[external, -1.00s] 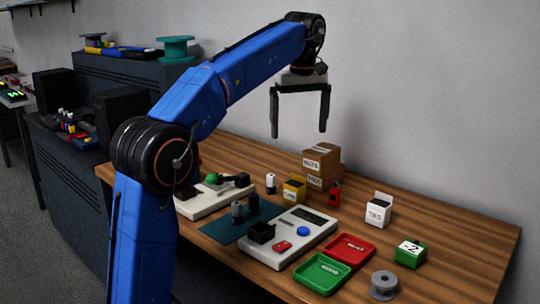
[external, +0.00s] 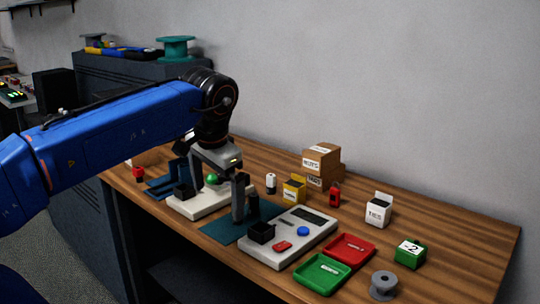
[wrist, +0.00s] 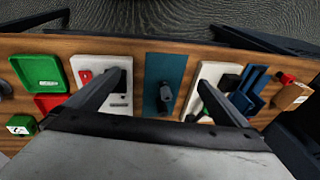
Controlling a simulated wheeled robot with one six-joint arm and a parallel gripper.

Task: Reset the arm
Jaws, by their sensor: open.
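My gripper (external: 211,190) hangs pointing down over the workbench (external: 450,240), jaws wide apart with nothing between them. In the external view its fingers straddle the area between the white base with a green ball (external: 212,178) and the teal mat (external: 222,232). In the wrist view my gripper (wrist: 161,85) spans the teal mat (wrist: 178,70), which holds dark cylindrical pieces (wrist: 165,95). One finger appears over the grey-white device and the other over the white base. I cannot tell the exact fingertip height. The fingers partly hide the dark pieces in the external view.
The white device with a screen (external: 318,228) and red (external: 352,247) and green (external: 322,273) trays stand to the right. Boxes (external: 320,160), a white TIES box (external: 379,208), a green box (external: 410,253) and a grey spool (external: 383,284) surround them. Space above the right bench is clear.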

